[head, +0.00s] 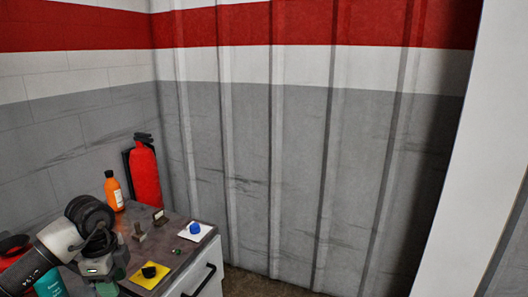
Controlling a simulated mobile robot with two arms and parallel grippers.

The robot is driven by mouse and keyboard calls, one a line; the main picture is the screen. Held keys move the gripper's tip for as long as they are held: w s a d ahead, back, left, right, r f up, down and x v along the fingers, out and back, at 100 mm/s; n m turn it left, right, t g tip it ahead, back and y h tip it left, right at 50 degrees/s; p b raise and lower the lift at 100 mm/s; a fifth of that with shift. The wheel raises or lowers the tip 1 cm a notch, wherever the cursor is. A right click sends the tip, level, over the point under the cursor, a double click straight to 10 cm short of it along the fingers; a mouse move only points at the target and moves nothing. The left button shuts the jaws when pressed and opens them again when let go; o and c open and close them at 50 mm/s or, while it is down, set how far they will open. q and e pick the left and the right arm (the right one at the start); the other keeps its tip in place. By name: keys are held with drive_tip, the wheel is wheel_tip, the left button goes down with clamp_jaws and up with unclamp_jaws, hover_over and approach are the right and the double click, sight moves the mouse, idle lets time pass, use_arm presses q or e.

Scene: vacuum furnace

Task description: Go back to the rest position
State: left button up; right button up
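A white and dark arm of mine comes in from the lower left, over the left part of the cabinet top. My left gripper (98,268) appears to be the dark part at its end, pointing down. Its fingers are too small and covered to show whether they are open or shut, or whether they hold anything. My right gripper is not in view.
The cabinet (205,272) carries a yellow square with a black knob (150,271), a white square with a blue knob (195,229), small metal parts (139,232) and an orange bottle (113,190). A red extinguisher (145,175) stands behind. Floor (250,284) right of it looks clear.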

use_arm(q)
drive_tip(key=s+d+f+m+t+h, duration=0.2)
drive_tip(key=d+m+h, duration=0.55)
drive_tip(key=d, duration=1.05)
drive_tip(key=s+d+r+n+t+h, duration=0.2)
drive_tip(key=d+r+n+t+h, duration=0.35)
drive_tip(key=h, duration=0.55)
drive_tip(key=a+f+n+t+y, duration=0.1)
drive_tip(key=a+n+t+y, duration=0.6)
drive_tip(key=n+t+y, duration=0.65)
drive_tip(key=s+a+f+n+g+y, duration=0.5)
drive_tip(key=s+f+g+y, duration=0.15)
drive_tip(key=f, duration=0.45)
drive_tip(key=s+f+m+g+h, duration=0.1)
drive_tip(key=s+f+g, duration=0.4)
drive_tip(key=s, duration=0.3)
drive_tip(key=s+f+m+g+h, duration=0.1)
drive_tip(key=s+f+g, duration=0.3)
drive_tip(key=s+g, duration=0.3)
wheel_tip(320, 180, down, 27)
drive_tip(key=s, duration=0.3)
drive_tip(key=s+a+f+g, duration=0.1)
drive_tip(key=s+a+f, duration=0.1)
drive_tip(key=s+f, duration=1.3)
drive_tip(key=shift+s+a+y, duration=0.35)
drive_tip(key=shift+a, duration=0.05)
